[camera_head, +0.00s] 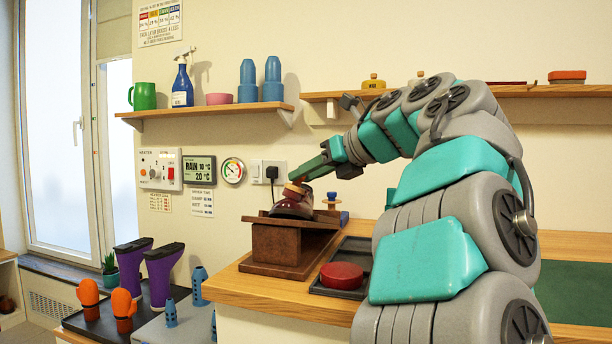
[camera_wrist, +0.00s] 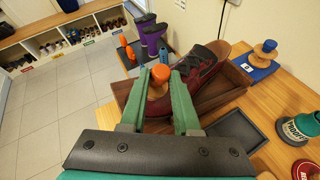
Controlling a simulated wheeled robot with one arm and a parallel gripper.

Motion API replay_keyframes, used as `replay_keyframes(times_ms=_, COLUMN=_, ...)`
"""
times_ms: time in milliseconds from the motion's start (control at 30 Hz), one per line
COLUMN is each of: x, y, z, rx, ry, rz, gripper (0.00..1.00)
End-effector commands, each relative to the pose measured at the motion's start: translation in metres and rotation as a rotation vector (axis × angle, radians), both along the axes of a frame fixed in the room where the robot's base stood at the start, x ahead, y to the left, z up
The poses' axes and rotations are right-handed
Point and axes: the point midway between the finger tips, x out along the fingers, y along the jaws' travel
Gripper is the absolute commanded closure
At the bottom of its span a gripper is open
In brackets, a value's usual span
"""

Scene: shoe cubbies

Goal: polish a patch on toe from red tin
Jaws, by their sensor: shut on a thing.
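A dark red shoe (camera_head: 292,207) rests on a brown wooden stand (camera_head: 275,245) on the counter. It also shows in the wrist view (camera_wrist: 205,62), just beyond my fingers. My gripper (camera_head: 302,176) is over the shoe, shut on a small applicator with an orange knob (camera_wrist: 161,73) and a pale wooden body. The applicator's lower end is at or just above the shoe; I cannot tell if they touch. The red tin (camera_head: 342,275) sits in a black tray (camera_head: 354,251), right of the stand. In the wrist view the tray (camera_wrist: 238,132) is partly hidden by my gripper.
Another applicator on a blue base (camera_wrist: 262,57) stands behind the stand. A green-and-white container (camera_wrist: 301,130) and a red round tin (camera_wrist: 306,169) are at the right. Purple boots (camera_head: 160,270) and orange shoe forms (camera_head: 123,304) stand lower left. A shelf (camera_head: 210,109) hangs above.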

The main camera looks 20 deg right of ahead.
Motion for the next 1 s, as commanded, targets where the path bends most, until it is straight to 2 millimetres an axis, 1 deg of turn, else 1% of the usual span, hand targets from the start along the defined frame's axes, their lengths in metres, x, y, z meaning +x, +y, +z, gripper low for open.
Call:
replay_keyframes(times_ms=300, x=0.014, y=0.021, z=0.003, rx=-0.002, ry=0.002, rz=0.005, gripper=1.0)
replay_keyframes(times_ms=567, x=0.019, y=0.028, z=0.004, rx=-0.001, ry=0.002, rz=0.006, gripper=1.0)
replay_keyframes(times_ms=833, x=0.031, y=0.044, z=0.006, rx=-0.003, ry=0.0, rz=0.004, gripper=1.0)
replay_keyframes(times_ms=1000, x=0.034, y=0.047, z=0.006, rx=-0.002, ry=-0.001, rz=0.003, gripper=1.0)
